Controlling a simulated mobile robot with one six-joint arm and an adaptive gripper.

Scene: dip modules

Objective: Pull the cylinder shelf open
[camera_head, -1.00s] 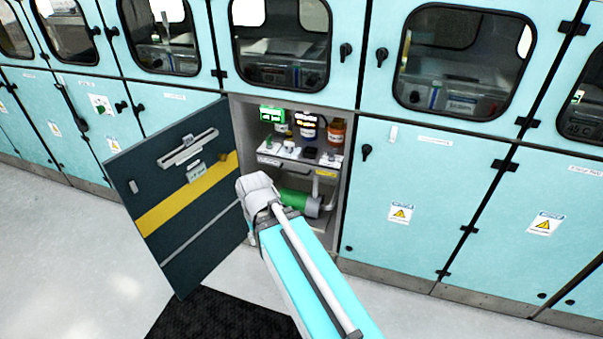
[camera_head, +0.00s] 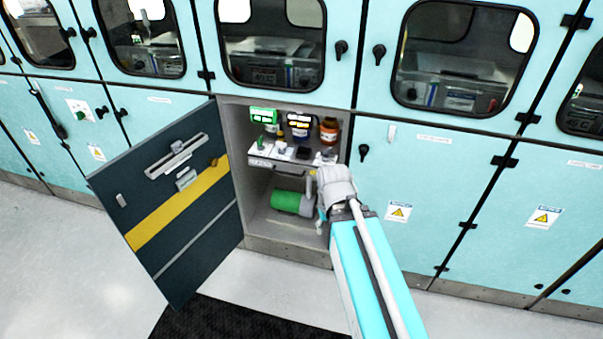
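The open cabinet holds a green cylinder (camera_head: 287,201) lying on its side in the lower compartment, its right end partly hidden by my arm. Above it is a pale shelf (camera_head: 262,161) with a dark front edge and a yellow label, bearing bottles and small items. My gripper (camera_head: 321,188) is at the right side of the cabinet opening, close to the right end of the cylinder and just below the shelf front. My wrist and arm cover much of it. I cannot tell whether its fingers are open or shut, or whether it touches anything.
The cabinet's dark door (camera_head: 178,208) with a yellow stripe stands swung open to the left. Closed light-blue cabinets (camera_head: 425,190) line both sides. A black mat (camera_head: 235,318) lies on the floor in front. The floor at the left is clear.

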